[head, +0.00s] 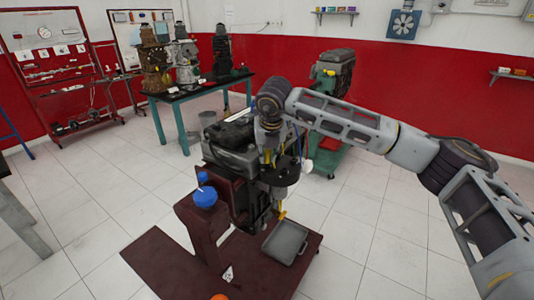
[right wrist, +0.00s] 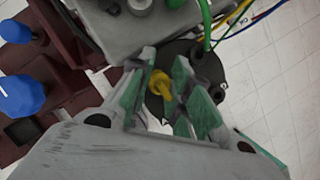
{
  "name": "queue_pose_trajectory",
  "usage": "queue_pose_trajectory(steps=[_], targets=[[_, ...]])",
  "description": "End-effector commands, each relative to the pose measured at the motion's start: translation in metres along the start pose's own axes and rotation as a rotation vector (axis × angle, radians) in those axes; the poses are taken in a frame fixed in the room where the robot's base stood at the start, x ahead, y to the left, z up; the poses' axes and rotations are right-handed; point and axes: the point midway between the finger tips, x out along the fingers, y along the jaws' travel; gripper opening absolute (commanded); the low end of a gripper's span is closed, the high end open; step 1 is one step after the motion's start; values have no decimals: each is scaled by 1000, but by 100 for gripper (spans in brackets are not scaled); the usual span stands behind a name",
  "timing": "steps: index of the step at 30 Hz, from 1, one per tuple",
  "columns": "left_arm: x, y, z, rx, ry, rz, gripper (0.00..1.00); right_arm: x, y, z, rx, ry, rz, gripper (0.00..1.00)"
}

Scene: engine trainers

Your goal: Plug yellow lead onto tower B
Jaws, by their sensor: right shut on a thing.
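My right gripper (head: 268,157) is over the engine's front side in the head view. In the right wrist view its green-padded fingers (right wrist: 165,68) are closed around a yellow lead end (right wrist: 160,84). The lead end is over a dark round cap (right wrist: 211,70) with short dark towers; I cannot tell whether it touches one. The cap also shows below the gripper in the head view (head: 283,176). No letter is readable, so I cannot tell which tower is B. Fingers and lead hide part of the cap. My left gripper is out of view.
The engine (head: 229,142) sits on a dark red stand (head: 205,226) with a blue knob (head: 205,196). A grey tray (head: 286,242) is below it. Green (right wrist: 206,18), blue and yellow wires run close to the cap. A table (head: 195,92) with engines stands behind.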

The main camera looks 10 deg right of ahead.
Motion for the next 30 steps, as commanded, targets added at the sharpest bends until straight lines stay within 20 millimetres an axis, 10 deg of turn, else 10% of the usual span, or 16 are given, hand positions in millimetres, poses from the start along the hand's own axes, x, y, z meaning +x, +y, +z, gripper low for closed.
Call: queue_pose_trajectory(steps=[8, 9, 15, 30], targets=[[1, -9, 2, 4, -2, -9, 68, 0, 0, 0, 0, 0, 0, 3], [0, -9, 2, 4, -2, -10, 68, 0, 0, 0, 0, 0, 0, 22], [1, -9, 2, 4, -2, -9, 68, 0, 0, 0, 0, 0, 0, 45], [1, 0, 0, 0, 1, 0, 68, -7, 0, 0, 0, -1, 1, 45]])
